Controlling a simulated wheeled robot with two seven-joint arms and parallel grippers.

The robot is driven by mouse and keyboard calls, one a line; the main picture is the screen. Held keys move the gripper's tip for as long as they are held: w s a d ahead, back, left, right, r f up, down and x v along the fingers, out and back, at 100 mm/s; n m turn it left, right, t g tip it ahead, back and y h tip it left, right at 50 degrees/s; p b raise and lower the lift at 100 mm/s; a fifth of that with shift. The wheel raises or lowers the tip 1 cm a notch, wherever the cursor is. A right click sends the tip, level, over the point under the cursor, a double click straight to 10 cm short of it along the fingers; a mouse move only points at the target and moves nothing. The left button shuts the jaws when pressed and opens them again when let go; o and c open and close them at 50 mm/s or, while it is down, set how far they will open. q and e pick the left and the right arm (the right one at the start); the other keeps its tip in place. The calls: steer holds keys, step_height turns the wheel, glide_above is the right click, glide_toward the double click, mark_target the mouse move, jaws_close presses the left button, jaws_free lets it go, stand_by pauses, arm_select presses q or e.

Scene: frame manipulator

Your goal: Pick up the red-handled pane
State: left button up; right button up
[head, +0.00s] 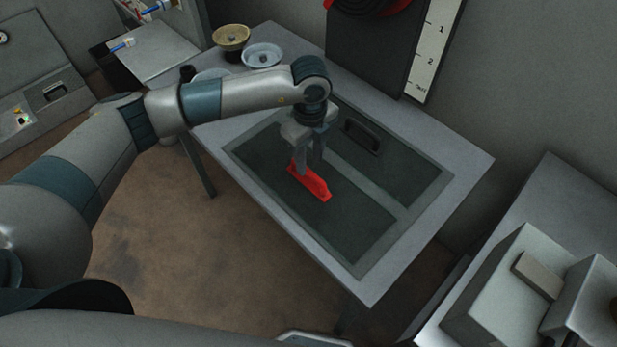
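The red handle (315,184) sits on a dark pane (345,225), the nearer of two dark panels set in the grey table. The pane looks level with the table frame. My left gripper (308,165) points down over the handle, its fingers at the handle's far-left end. The fingers overlap the handle in the head view, and I cannot tell whether they are closed on it or only beside it. My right gripper is not in view.
A second dark panel (415,180) with a black handle (361,137) lies beyond a grey strip. A brass bowl (231,38) and a pale dish (262,56) stand at the table's far-left corner. A dark board with a numbered strip (432,50) stands behind. Boxes (500,295) fill the right.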

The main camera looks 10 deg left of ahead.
mark_target(309, 170)
arm_select(q)
steer(key=shift+f, duration=0.3)
steer(key=shift+a+f+p, duration=0.1)
steer(key=shift+f+p, duration=0.5)
steer(key=shift+p, duration=0.1)
step_height(309, 170, down, 3)
steer(key=shift+a+p, duration=0.1)
steer(key=shift+p, duration=0.7)
steer(key=shift+f, duration=0.5)
jaws_close()
